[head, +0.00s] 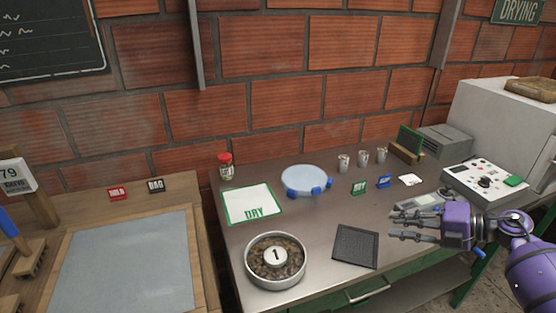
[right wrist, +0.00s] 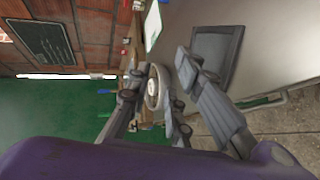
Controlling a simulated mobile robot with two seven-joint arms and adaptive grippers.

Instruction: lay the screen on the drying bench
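A round metal-rimmed tray of dark beans with a "1" disc (head: 276,285) sits at the front left of the grey steel bench; it may be the screen. It also shows beyond my right fingers in the right wrist view (right wrist: 153,100). A wooden-framed bench with a pale grey panel (head: 135,262) stands at the left, likely the drying bench; its panel is bare. My right gripper (head: 393,226) is open and empty over the steel bench's right front, apart from the tray. Its spread fingers also show in the right wrist view (right wrist: 160,72). My left gripper is out of view.
A dark square pad (head: 356,246) lies between the tray and my right gripper. Behind are a green-edged DRY sheet (head: 252,203), a pale blue disc with blue feet (head: 304,179), a red-capped jar (head: 225,167) and small metal cups. A white machine (head: 500,115) stands at right.

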